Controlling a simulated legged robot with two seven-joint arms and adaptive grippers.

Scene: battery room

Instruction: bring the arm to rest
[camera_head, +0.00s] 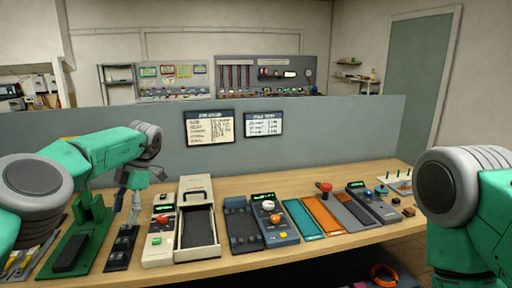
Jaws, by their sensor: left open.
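My left arm (100,150) is green with grey joints. It reaches in from the left, bends at a grey wrist joint and points down over the left part of the bench. My left gripper (128,203) is open and hangs down near the back of a small dark switch block (122,248). I see nothing between its fingers. Whether a fingertip touches the bench I cannot tell. My right arm (465,205) shows at the right edge, and its gripper is out of the frame.
The wooden bench (338,243) holds a green stand (75,240), a cream case (198,243), meters (270,218), coloured trays (302,218) and a red-knobbed device (325,188). A grey partition (330,130) with two notices stands behind. An orange ring (384,275) lies below the bench.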

